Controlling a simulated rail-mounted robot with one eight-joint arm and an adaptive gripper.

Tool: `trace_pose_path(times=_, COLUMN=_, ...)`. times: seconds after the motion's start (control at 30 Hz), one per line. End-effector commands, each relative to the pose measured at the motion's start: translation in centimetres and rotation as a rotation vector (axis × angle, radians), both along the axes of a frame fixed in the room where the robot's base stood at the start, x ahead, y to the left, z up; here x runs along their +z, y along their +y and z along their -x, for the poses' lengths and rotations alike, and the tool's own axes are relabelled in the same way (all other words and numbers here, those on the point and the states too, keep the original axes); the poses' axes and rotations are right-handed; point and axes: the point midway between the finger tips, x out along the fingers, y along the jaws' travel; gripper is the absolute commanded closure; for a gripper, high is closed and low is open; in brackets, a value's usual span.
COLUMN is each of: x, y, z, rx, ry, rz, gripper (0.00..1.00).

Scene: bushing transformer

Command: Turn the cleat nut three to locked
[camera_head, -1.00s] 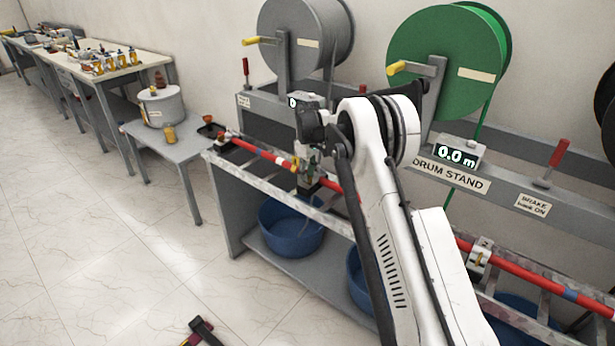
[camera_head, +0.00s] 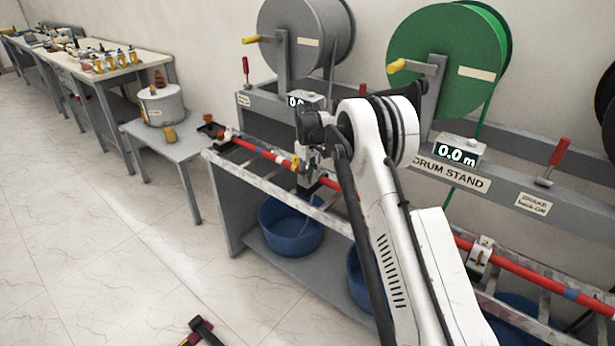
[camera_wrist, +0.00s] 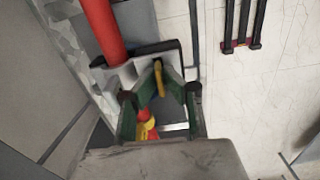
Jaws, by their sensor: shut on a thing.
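My gripper (camera_wrist: 160,74) is shut on a yellow cleat nut (camera_wrist: 159,84), whose narrow handle shows between the green fingers in the wrist view. The nut sits at a pale cleat (camera_wrist: 125,74) on the rack, beside the red cable (camera_wrist: 103,28). No number is readable there, and I cannot tell the nut's locked mark. In the head view, my wrist and gripper (camera_head: 306,180) are over the red cable (camera_head: 262,151) at the ladder-like rack and hide most of this cleat. Another cleat, marked 2 (camera_head: 480,254), holds the cable further right.
The drum stand (camera_head: 450,175) with grey (camera_head: 330,40) and green (camera_head: 440,70) drums stands close behind my arm. Blue tubs (camera_head: 290,228) sit below the rack. A small table (camera_head: 170,145) stands left. The floor in front is largely clear.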

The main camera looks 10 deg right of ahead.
Motion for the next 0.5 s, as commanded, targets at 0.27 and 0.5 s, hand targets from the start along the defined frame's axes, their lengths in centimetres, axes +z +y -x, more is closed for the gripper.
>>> trace_pose_path(times=0.27, x=-0.25, y=-0.01, z=-0.01, rx=-0.169, ry=0.000, rz=0.000, gripper=1.00)
trace_pose_path(times=0.5, x=-0.25, y=-0.01, z=0.00, rx=-0.392, ry=0.000, rz=0.000, gripper=1.00)
